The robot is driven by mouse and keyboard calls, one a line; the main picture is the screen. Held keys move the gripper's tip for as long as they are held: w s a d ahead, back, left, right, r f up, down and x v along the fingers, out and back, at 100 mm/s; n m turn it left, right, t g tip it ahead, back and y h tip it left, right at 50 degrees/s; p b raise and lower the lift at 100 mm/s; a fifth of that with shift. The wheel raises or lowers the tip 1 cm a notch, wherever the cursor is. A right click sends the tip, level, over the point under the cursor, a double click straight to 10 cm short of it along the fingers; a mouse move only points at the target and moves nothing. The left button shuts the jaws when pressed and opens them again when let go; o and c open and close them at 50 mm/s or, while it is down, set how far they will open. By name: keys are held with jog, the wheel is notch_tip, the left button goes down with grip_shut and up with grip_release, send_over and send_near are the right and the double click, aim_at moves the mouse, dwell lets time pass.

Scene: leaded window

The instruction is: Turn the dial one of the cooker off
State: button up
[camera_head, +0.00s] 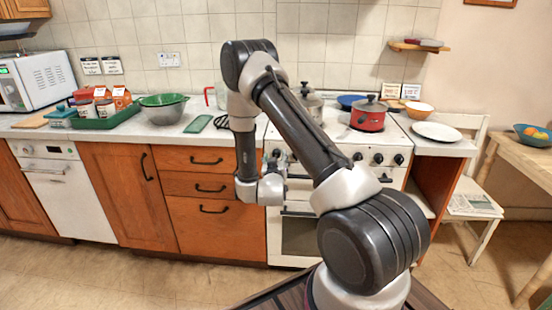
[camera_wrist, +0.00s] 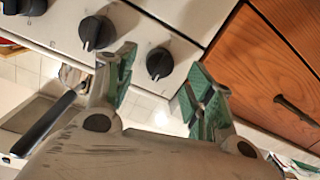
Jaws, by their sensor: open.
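The white cooker (camera_head: 330,172) stands in the middle with a row of black dials along its front panel. Several show right of my arm, such as one dial (camera_head: 378,158); others at the left are partly hidden by my arm. In the wrist view, the dial nearest the wooden drawers (camera_wrist: 159,63) appears between my gripper's fingertips (camera_wrist: 162,68), which are open and hold nothing. Contact cannot be told. A second dial (camera_wrist: 97,32) is just left of the left finger, and another (camera_wrist: 25,5) is cut off at the top left. No number can be read on them.
A red pot (camera_head: 368,117) and a steel pot (camera_head: 309,104) stand on the cooker. Wooden drawers (camera_head: 215,225) adjoin its left side. In the wrist view, a dark bar handle (camera_wrist: 45,125) lies lower left. Floor in front is clear at left.

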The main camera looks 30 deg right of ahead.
jog(key=v, duration=0.9)
jog(key=shift+s+a, duration=0.2)
jog(key=shift+s, duration=0.1)
